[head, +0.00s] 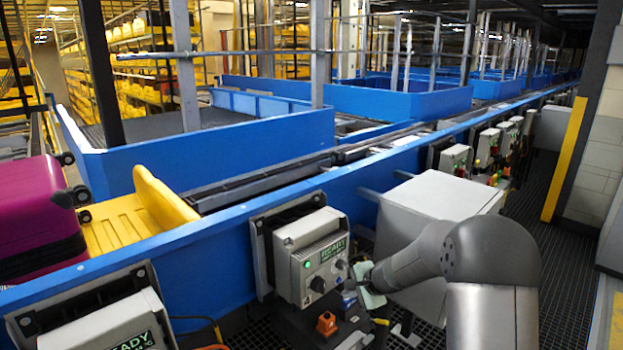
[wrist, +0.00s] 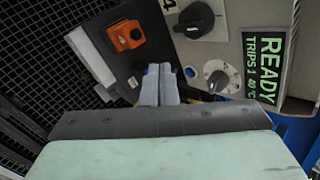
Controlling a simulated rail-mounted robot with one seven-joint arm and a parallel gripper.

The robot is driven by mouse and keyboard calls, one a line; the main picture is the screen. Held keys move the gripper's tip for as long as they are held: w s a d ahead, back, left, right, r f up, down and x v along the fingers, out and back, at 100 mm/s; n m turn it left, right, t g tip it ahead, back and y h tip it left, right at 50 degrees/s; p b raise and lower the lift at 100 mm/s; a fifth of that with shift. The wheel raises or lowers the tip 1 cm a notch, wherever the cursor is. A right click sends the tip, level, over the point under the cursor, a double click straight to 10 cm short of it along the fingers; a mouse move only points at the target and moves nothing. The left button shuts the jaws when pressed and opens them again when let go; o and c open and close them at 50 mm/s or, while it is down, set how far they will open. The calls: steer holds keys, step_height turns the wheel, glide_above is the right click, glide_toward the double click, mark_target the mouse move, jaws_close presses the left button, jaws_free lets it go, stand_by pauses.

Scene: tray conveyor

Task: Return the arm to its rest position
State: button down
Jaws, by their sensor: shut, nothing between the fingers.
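My gripper (head: 349,287) is at the front of a grey control box (head: 297,268) with a lit READY display and dark knobs. In the wrist view, my gripper (wrist: 160,84) is shut with its two pale fingers together and nothing held. The fingertips are beside a small blue part and near the lower dark knob (wrist: 218,80); I cannot tell whether they touch anything. My arm (head: 440,252) reaches in from the lower right of the head view.
An orange button box (head: 326,323) sits on a dark panel below the control box. A large grey cabinet (head: 440,205) stands close behind my arm. The blue conveyor side (head: 220,235) runs behind, carrying a yellow tray (head: 125,225) and a magenta suitcase (head: 35,215). Grated floor lies right.

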steer(key=s+a+r+n+g, duration=0.25)
steer(key=s+r+n, duration=0.3)
steer(key=s, duration=0.55)
steer(key=s+d+r+n+g+h, duration=0.1)
steer(key=s+n, duration=0.3)
steer(key=s, duration=1)
steer(key=s+d+r+n+g+h, duration=0.2)
steer(key=s+d+n+h, duration=0.1)
steer(key=s, duration=1.1)
steer(key=shift+s+d+r+n+h, duration=0.2)
steer(key=shift+d+r+n+h, duration=0.15)
steer(key=shift+d+h, duration=0.2)
